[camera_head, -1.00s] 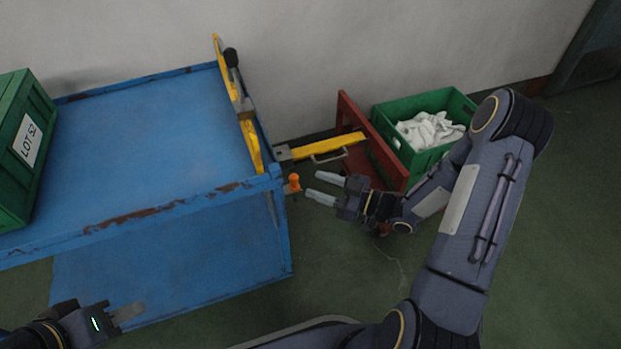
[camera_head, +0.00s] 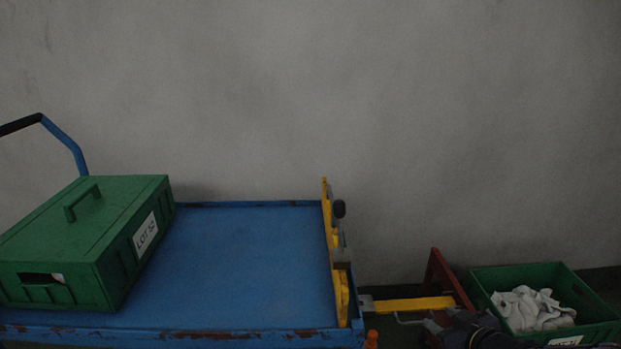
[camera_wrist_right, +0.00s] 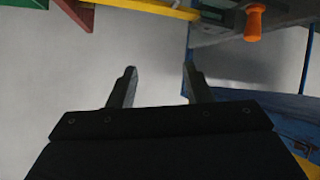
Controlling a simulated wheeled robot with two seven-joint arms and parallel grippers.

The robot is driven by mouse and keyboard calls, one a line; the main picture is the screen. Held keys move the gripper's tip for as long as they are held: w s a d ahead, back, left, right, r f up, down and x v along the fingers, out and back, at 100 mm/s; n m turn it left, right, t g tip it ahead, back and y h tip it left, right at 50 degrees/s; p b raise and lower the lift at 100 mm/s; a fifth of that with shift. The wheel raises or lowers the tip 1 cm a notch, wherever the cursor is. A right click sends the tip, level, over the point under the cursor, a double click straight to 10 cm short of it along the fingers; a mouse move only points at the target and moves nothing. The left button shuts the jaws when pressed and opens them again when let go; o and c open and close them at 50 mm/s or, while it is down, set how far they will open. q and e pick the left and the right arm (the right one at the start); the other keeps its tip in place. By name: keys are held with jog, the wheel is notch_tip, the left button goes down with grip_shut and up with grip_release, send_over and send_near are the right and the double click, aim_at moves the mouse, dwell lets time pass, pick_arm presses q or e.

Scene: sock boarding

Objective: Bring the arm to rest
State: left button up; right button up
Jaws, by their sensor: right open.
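My right gripper (camera_wrist_right: 160,78) shows in the right wrist view with its two fingers apart and nothing between them. Beyond the fingers is plain pale grey surface. An orange knob (camera_wrist_right: 255,22) is at the upper right of that view, clear of the fingers. My left gripper is out of view.
A blue cart (camera_head: 240,260) carries a lidded green box (camera_head: 60,235) marked LOT 52. A yellow bar (camera_head: 415,304) runs from its right side to a red frame (camera_head: 450,277). A green crate (camera_head: 525,275) holds white socks (camera_head: 533,308). The cart top right of the box is clear.

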jog(key=s+d+r+m+g+h, duration=0.1)
jog(key=s+r+m+g+h, duration=0.1)
jog(key=s+r+m+h, duration=0.25)
jog(key=s+a+r+m+g+y, duration=0.1)
jog(key=s+a+y, duration=0.15)
jog(key=s, duration=0.45)
jog(key=s+a+r+g+y+p, duration=0.1)
jog(key=s+a+g, duration=0.1)
jog(key=s+a, duration=0.35)
jog(key=s+a+r+m+g+y, duration=0.1)
jog(key=s+a+y, duration=0.1)
jog(key=s, duration=0.6)
notch_tip(320, 180, up, 36)
jog(key=p, duration=3.6)
jog(key=shift+d+f, duration=0.15)
jog(key=shift+d, duration=0.2)
jog(key=shift+w, duration=0.1)
